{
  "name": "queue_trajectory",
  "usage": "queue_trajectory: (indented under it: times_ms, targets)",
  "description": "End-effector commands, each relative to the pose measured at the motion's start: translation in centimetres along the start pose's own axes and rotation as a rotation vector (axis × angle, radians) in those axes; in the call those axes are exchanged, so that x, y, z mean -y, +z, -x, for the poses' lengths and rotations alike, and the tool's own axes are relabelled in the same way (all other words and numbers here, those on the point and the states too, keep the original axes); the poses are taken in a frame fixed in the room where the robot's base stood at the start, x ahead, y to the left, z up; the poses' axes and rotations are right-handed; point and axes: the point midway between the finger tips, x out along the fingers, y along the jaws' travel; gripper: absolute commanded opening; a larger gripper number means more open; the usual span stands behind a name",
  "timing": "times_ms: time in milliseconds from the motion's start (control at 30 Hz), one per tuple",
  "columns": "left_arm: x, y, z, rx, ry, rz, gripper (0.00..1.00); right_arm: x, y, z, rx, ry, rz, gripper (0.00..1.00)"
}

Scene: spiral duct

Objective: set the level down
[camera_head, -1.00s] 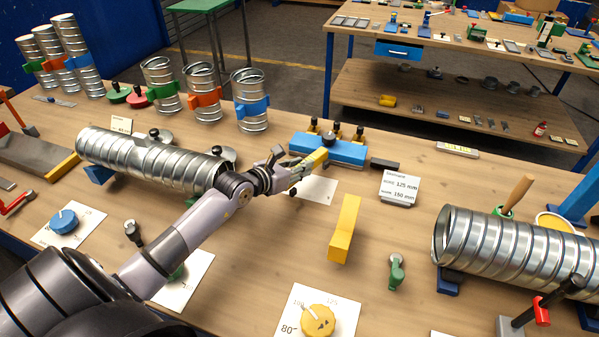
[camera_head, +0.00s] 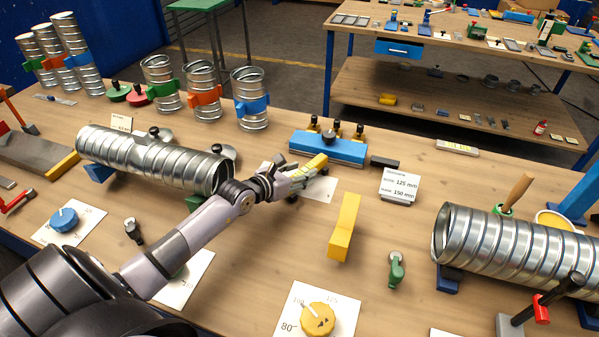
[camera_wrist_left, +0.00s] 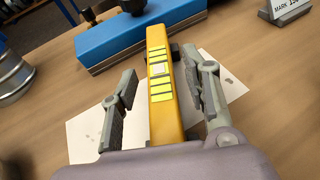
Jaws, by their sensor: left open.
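The level (camera_wrist_left: 160,85) is a slim yellow bar with a pale vial and yellow stripes, lying lengthwise between the fingers of my left gripper (camera_wrist_left: 160,92). The fingers are apart, with a gap on each side of the bar. A white sheet (camera_wrist_left: 225,84) shows beneath. In the head view the level (camera_head: 310,165) is partly hidden by my left gripper (camera_head: 302,174), over the sheet (camera_head: 322,190). I cannot tell exactly how its underside meets the surface. My right gripper is not in view.
A yellow block (camera_head: 344,228) and a size sign (camera_head: 399,187) are to the right. A spiral duct (camera_head: 150,160) lies to the left, another (camera_head: 510,248) at the right.

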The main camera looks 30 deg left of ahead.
Motion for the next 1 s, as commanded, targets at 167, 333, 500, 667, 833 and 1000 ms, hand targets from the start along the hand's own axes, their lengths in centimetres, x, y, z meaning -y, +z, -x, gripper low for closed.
queue_trajectory:
  times_ms: [167, 333, 500, 667, 833, 1000]
  targets:
    - [0.0, 0.0, 0.0, 0.000, 0.000, 0.000, 0.43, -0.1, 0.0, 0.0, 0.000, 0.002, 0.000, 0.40]
    - [0.1, 0.1, 0.9, -0.001, -0.001, 0.001, 0.43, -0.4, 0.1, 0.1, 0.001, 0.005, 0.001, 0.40]
    - [0.0, -0.1, 4.0, -0.002, -0.001, 0.001, 0.43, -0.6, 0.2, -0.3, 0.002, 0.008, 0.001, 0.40]
    - [0.0, -0.1, 7.5, -0.003, 0.000, 0.001, 0.43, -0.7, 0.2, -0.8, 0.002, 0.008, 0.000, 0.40]
    - [0.0, 0.0, 10.4, -0.001, 0.000, 0.000, 0.43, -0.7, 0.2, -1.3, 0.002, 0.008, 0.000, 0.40]
    - [0.0, 0.2, 11.8, -0.001, -0.001, 0.000, 0.43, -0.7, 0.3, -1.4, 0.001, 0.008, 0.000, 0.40]
